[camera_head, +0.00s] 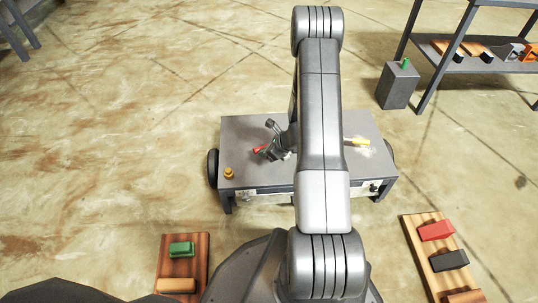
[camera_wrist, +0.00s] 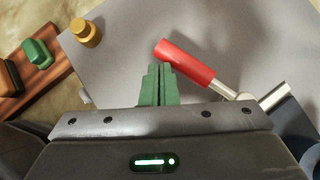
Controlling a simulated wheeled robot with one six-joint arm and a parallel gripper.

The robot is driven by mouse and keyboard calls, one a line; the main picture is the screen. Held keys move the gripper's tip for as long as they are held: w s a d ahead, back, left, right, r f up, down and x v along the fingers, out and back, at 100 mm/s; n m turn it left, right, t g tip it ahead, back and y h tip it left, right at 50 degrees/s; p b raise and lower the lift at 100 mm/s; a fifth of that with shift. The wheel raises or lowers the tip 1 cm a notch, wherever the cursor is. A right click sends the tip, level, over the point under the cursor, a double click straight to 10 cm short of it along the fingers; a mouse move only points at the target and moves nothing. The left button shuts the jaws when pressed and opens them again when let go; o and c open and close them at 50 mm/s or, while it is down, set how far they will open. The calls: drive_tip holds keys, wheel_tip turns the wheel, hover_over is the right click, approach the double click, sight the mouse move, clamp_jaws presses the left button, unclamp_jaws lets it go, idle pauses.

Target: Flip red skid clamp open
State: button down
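The red skid clamp's handle (camera_wrist: 187,62) lies at a slant in the wrist view, joined to a silver metal rod at its lower right end. In the head view the red handle (camera_head: 260,149) shows on the grey skid top (camera_head: 240,130), left of my arm. My gripper (camera_wrist: 158,72) has green fingers pressed together with nothing seen between them. Their tips are just below the handle's upper left end in the wrist view; I cannot tell whether they touch it. My arm hides part of the skid's middle in the head view.
A brass knob (camera_head: 229,173) stands on the skid's near left corner. A yellow handle (camera_head: 356,142) lies right of my arm. Wooden boards with coloured blocks are at near left (camera_head: 202,245) and near right (camera_head: 425,256). A grey box (camera_head: 397,86) and shelf (camera_head: 450,70) stand at back right.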

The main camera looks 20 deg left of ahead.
drive_tip(key=shift+w+a, duration=0.1)
drive_tip(key=shift+a, duration=0.25)
drive_tip(key=shift+w+a, duration=0.1)
idle(0.4)
drive_tip(key=shift+r, duration=0.15)
drive_tip(key=p+v, duration=0.4)
drive_tip(key=v, duration=0.9)
drive_tip(key=shift+d, duration=0.35)
drive_tip(key=b+x, duration=0.4)
drive_tip(key=x, duration=0.9)
drive_tip(key=shift+a, duration=0.35)
